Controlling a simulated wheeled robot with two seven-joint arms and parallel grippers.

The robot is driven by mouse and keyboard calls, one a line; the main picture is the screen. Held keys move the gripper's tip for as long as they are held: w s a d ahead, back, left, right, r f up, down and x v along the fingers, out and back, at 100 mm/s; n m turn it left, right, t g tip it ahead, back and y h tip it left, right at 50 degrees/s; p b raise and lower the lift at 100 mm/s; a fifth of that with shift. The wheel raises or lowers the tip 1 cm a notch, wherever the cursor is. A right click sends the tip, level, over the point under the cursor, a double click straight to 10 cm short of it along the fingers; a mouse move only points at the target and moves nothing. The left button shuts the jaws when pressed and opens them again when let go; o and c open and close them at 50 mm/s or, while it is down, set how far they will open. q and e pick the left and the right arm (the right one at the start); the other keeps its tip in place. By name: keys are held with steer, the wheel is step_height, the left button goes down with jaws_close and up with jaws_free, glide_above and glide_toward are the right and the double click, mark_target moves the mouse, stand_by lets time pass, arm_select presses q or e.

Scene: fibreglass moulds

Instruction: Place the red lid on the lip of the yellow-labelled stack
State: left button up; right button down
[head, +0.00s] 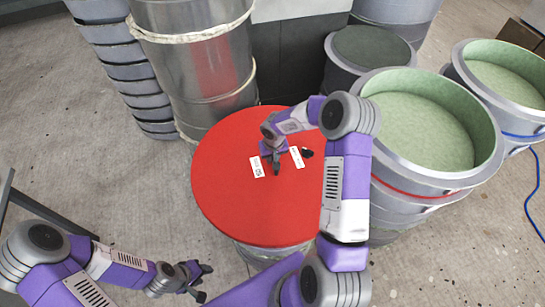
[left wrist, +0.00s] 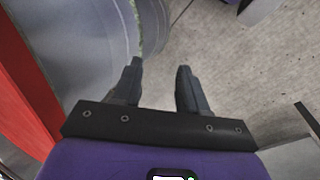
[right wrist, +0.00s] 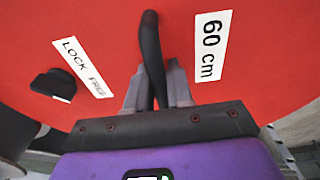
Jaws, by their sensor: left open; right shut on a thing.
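The red lid (head: 240,212) is a broad round disc with two white labels, and it fills most of the right wrist view (right wrist: 110,20). My right gripper (head: 276,170) is shut on the lid's black handle (right wrist: 149,40), between the "LOCK" label (right wrist: 84,65) and the "60 cm" label (right wrist: 212,45). Under the lid's front edge shows a grey drum or stack (head: 268,254). Its top is hidden, and I cannot tell whether the lid touches it. No yellow label is visible. My left gripper (head: 196,280) is open and empty, low at the front left, apart from the lid.
A tall metallic drum (head: 190,70) and a grey stack (head: 125,70) stand behind left. Green-lined moulds (head: 425,125) stand close on the right, one with a red band (head: 415,192). A dark-topped drum (head: 370,48) is behind. The concrete floor at left (head: 110,180) is clear.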

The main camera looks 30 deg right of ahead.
steer(key=shift+w+f+b, duration=0.1)
steer(key=shift+f+b, duration=0.25)
steer(key=shift+b, duration=0.1)
steer(key=c, duration=1.1)
jaws_free()
steer(key=shift+o, duration=0.9)
steer(key=r, duration=0.5)
steer(key=s+r+p, duration=0.1)
steer(key=r, duration=0.1)
steer(key=shift+a+r, duration=0.15)
steer(key=shift+r, duration=0.1)
